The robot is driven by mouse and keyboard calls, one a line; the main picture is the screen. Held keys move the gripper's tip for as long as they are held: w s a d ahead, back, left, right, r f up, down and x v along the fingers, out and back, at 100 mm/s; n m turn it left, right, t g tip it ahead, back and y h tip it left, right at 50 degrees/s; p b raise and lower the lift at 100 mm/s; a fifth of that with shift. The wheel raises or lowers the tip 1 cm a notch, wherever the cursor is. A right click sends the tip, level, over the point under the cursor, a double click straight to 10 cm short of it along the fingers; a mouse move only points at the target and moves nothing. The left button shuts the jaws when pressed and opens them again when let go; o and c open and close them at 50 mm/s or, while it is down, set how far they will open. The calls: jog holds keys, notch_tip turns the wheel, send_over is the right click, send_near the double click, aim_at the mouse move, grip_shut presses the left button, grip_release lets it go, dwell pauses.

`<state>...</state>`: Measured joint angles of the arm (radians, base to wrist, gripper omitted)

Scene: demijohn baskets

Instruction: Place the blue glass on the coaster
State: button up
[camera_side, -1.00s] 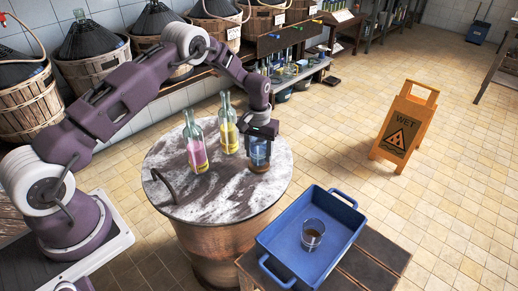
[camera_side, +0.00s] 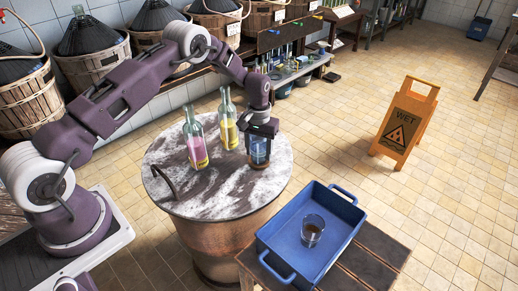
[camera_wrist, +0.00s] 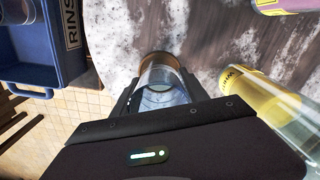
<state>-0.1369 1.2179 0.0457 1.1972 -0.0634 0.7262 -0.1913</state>
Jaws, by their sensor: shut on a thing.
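The blue glass (camera_side: 260,149) is upright at the right part of the round marbled table top (camera_side: 190,205). My gripper (camera_side: 262,133) is above it, with its fingers shut on the glass. In the wrist view the glass (camera_wrist: 166,92) is between the fingers of my gripper (camera_wrist: 162,90). A brown round coaster (camera_wrist: 157,57) shows around the far edge of the glass base, and a sliver of the coaster (camera_side: 258,165) shows below it in the side view. The glass is over the coaster; I cannot tell whether its base touches.
A yellow-labelled bottle (camera_side: 228,126) stands close left of the glass, and a pink one (camera_side: 195,146) farther left. A black curved handle (camera_side: 163,183) is at the table's left edge. A blue tray (camera_side: 285,230) holding a tumbler (camera_side: 312,232) is at front right.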

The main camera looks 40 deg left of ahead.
jog(key=shift+f, duration=0.1)
jog(key=o, duration=1.6)
notch_tip(320, 180, up, 7)
jog(key=shift+r, duration=0.1)
